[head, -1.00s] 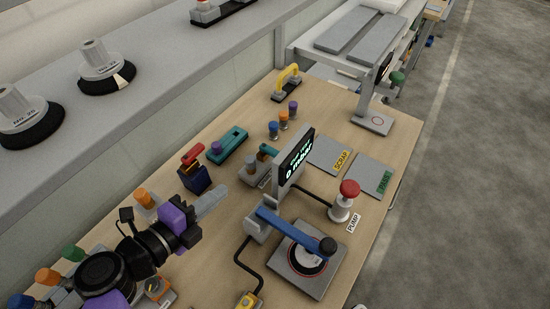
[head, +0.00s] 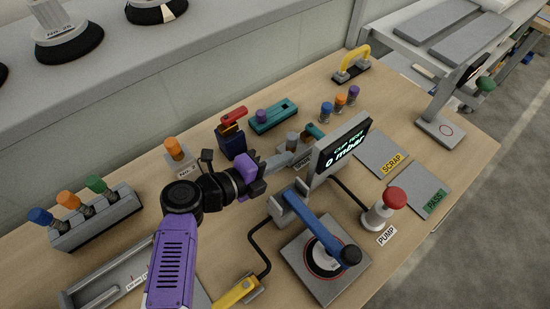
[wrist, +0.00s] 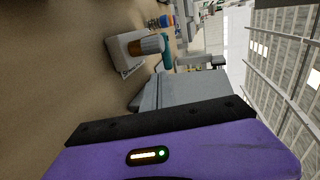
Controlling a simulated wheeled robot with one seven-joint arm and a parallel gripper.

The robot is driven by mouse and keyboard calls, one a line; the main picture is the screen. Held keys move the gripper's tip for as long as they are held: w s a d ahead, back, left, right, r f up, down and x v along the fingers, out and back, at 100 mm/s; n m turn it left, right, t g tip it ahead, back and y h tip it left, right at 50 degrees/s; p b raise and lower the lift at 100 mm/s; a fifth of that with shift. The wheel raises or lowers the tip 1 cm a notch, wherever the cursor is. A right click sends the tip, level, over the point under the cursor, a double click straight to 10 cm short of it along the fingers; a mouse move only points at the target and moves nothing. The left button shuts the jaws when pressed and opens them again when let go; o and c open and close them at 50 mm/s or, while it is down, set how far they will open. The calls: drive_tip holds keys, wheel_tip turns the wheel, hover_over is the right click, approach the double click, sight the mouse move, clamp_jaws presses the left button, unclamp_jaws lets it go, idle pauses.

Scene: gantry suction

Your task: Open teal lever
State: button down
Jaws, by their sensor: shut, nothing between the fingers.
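The teal lever (head: 314,131) is a short handle beside a grey cylinder fitting (head: 292,141), just behind the gauge display. Its lower part is hidden by the display. In the wrist view the teal lever (wrist: 167,54) shows beyond the fingers, beside a cylinder on a pale labelled base (wrist: 127,60). My gripper (head: 298,157) is shut and empty. Its grey fingers point right, toward the lever, at the near side of the fitting. The fingers also show in the wrist view (wrist: 185,91), with a visible gap to the lever. I cannot tell the exact distance.
The gauge display (head: 343,147) reads 0 mbar, close right of the fingers. A blue lever (head: 322,226) over a suction plate and a red pump button (head: 397,197) stand nearer. A teal block (head: 274,115) and a red-topped navy block (head: 231,138) stand behind.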

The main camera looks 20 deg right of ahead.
sight(318, 134)
drive_tip(key=p+x, duration=0.1)
drive_tip(key=x, duration=0.2)
drive_tip(key=p+x, duration=0.1)
drive_tip(key=x, duration=0.1)
drive_tip(key=r+x, duration=0.1)
drive_tip(key=x, duration=0.2)
drive_tip(key=shift+w+d+f+p, duration=0.1)
drive_tip(key=shift+w+d+p, duration=0.1)
drive_tip(key=shift+d+p, duration=0.25)
drive_tip(key=shift+d, duration=0.1)
